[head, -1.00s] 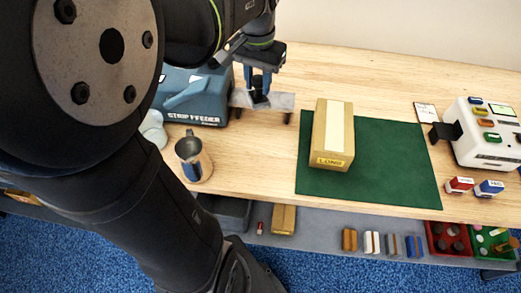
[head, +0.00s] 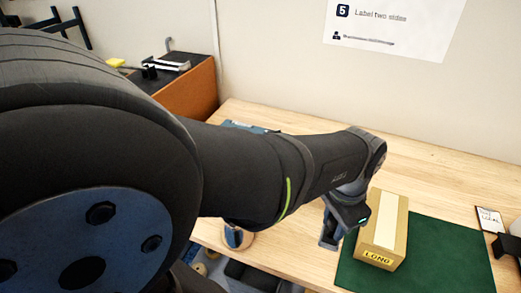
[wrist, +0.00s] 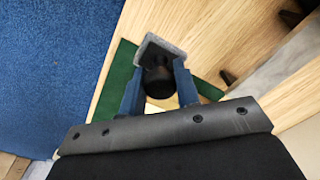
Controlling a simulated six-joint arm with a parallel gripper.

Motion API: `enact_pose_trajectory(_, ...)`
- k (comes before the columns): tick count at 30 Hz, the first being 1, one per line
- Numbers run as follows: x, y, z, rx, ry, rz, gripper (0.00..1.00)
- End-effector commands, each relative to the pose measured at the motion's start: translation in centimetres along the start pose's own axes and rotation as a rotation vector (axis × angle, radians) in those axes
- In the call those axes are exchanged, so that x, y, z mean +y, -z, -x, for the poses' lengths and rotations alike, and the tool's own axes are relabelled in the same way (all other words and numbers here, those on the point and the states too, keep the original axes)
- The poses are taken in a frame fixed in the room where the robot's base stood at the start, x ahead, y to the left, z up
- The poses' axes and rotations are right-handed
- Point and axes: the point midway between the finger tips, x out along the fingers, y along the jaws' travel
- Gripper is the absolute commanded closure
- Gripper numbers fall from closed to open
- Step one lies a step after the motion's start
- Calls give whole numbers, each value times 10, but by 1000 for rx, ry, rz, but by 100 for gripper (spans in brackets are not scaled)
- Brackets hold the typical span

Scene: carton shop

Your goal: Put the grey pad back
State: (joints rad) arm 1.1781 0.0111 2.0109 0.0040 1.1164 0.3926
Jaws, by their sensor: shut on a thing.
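The grey pad (wrist: 153,48) shows at my fingertips in the wrist view, a small grey slab with a dark round part behind it. My gripper (wrist: 156,78) is shut on it, one blue finger on each side. In the head view my gripper (head: 330,238) points down at the left edge of the green mat, just left of the long carton. The pad itself cannot be made out there. My forearm hides much of the table's left part.
The brown carton (head: 384,230), marked LONG with a pale strip on top, stands on the green mat (head: 440,262). A cup (head: 237,238) stands left of my gripper. A small sign (head: 490,220) lies at the right. Bare wood lies behind the mat.

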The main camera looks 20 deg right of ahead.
Motion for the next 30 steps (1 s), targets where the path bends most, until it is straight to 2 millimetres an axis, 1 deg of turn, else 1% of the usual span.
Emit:
enact_pose_trajectory(1,-10,-2,-6,-4,-2,7,89)
enact_pose_trajectory(6,-42,-6,-26,-4,-2,7,89)
enact_pose_trajectory(9,-59,-8,-36,-3,-2,6,89)
enact_pose_trajectory(12,-70,-8,-42,-2,-1,4,89)
enact_pose_trajectory(17,-75,-9,-50,-2,-1,1,89)
enact_pose_trajectory(21,-75,-10,-71,-5,-3,0,89)
enact_pose_trajectory(24,-75,-9,-82,-3,-2,0,89)
enact_pose_trajectory(27,-75,-9,-86,-1,0,0,89)
enact_pose_trajectory(30,-75,-9,-86,0,0,1,89)
